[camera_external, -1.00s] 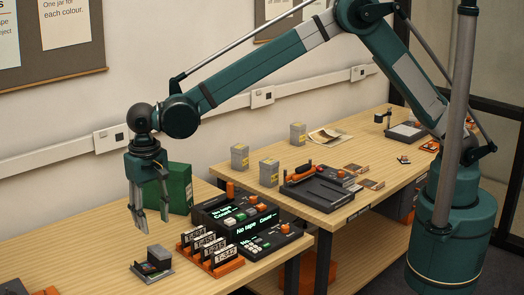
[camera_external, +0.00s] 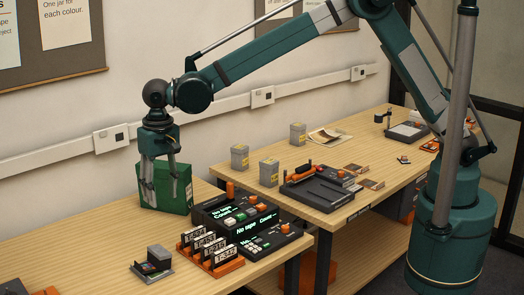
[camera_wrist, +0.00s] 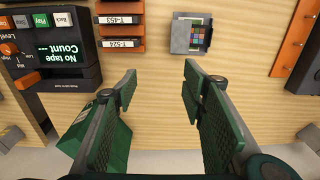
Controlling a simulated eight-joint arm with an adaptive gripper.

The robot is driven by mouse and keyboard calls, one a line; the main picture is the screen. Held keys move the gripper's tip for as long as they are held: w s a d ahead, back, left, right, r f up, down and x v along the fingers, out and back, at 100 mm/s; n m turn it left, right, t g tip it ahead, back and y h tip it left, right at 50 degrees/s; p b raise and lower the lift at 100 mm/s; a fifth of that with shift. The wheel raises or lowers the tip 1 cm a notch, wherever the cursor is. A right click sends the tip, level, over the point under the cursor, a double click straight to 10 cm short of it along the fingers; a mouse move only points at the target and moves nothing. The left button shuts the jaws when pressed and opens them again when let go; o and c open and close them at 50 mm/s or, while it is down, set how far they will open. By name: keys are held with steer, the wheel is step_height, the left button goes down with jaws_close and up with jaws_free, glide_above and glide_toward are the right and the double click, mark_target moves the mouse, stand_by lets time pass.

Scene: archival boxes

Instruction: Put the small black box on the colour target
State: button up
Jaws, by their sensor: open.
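The colour target, a small chart of coloured squares (camera_wrist: 200,31), sits in a grey and dark holder with a grey block at its left in the wrist view. In the external view this holder (camera_external: 151,267) lies on the near table, with a grey-topped block (camera_external: 159,253) on it. I cannot clearly tell which thing is the small black box. My gripper (camera_external: 159,182) hangs fingers down in front of the green box (camera_external: 177,193), behind the holder. In the wrist view its fingers (camera_wrist: 160,76) are apart with only bare table between them.
An orange rack of labelled cassettes (camera_external: 211,255) stands right of the holder. Black devices with lit displays (camera_external: 240,215) stand behind it. The green box also shows below my left finger in the wrist view (camera_wrist: 112,150). The table left of the holder is mostly clear.

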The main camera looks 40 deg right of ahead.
steer(key=w+d+r+t, duration=0.15)
steer(key=d+r, duration=0.35)
steer(key=d, duration=0.6)
steer(key=w+d+r+y, duration=0.1)
steer(key=w+d+r, duration=0.2)
steer(key=d+r, duration=0.55)
steer(key=w+d+r+t, duration=0.1)
steer(key=w+d+r, duration=0.15)
steer(key=d, duration=1.05)
steer(key=s+d+r+t, duration=0.1)
steer(key=s+d, duration=0.2)
steer(key=d, duration=0.7)
steer(key=s+d+r+t, duration=0.15)
steer(key=s+d, duration=0.25)
steer(key=d, duration=0.6)
steer(key=s+d+r, duration=0.2)
steer(key=s+d, duration=0.1)
steer(key=d, duration=0.7)
steer(key=s+d+f+t, duration=0.1)
steer(key=s+d+f, duration=0.2)
steer(key=s+d, duration=0.3)
steer(key=s+d+f+t+h, duration=0.1)
steer(key=s+d+f, duration=0.2)
steer(key=s+d, duration=0.4)
steer(key=shift+d+f, duration=0.15)
steer(key=shift+d, duration=0.65)
